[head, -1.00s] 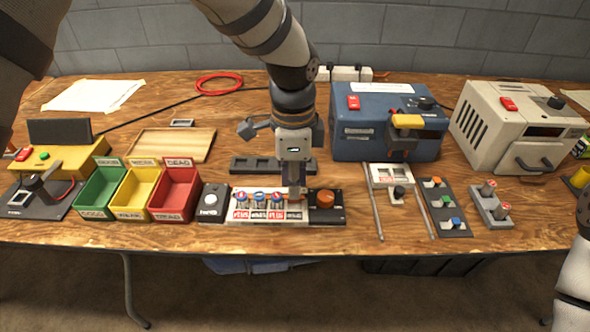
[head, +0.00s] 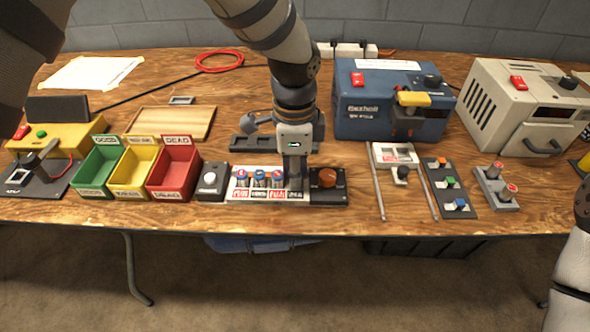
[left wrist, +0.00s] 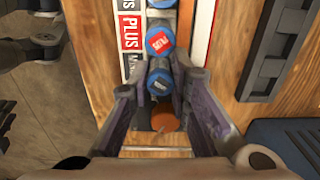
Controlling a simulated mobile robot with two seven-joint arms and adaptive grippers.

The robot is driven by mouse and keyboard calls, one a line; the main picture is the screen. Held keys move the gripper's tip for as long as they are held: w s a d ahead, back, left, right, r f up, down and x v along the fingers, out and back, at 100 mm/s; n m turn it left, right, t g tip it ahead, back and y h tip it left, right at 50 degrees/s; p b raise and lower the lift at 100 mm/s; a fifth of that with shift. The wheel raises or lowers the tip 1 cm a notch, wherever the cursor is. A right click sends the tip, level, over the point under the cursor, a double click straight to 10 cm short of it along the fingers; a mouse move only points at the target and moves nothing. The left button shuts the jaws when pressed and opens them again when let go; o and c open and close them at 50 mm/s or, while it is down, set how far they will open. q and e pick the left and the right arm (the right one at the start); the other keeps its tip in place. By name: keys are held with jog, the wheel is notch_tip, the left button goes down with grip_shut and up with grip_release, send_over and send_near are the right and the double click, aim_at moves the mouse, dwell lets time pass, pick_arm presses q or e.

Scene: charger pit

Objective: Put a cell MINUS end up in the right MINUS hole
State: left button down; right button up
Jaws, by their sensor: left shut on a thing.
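My left gripper (head: 294,183) is upright over the right end of a white, labelled block (head: 238,198). It is shut on a blue cell (left wrist: 160,78), which shows between the fingers in the left wrist view with its blue end facing the camera. The fingers hide the hole under it, so I cannot tell how deep the cell sits. Three blue cells (head: 258,180) stand upright in the block to the left of the gripper. The nearest one, with a red PLUS-marked end (left wrist: 160,42), is close beside the held cell. My right gripper is out of view.
An orange knob (head: 327,178) on a dark base is close right of the gripper. A small box with a white button (head: 210,180) and green, yellow and red bins (head: 172,175) stand left. A dark slotted tray (head: 240,143) lies behind. A blue machine (head: 385,118) stands back right.

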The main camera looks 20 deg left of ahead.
pick_arm(q)
jog(key=shift+f, duration=0.2)
dwell(0.4)
jog(key=c, duration=1.4)
grip_release()
jog(key=shift+r+p, duration=1)
jog(key=shift+r, duration=2.55)
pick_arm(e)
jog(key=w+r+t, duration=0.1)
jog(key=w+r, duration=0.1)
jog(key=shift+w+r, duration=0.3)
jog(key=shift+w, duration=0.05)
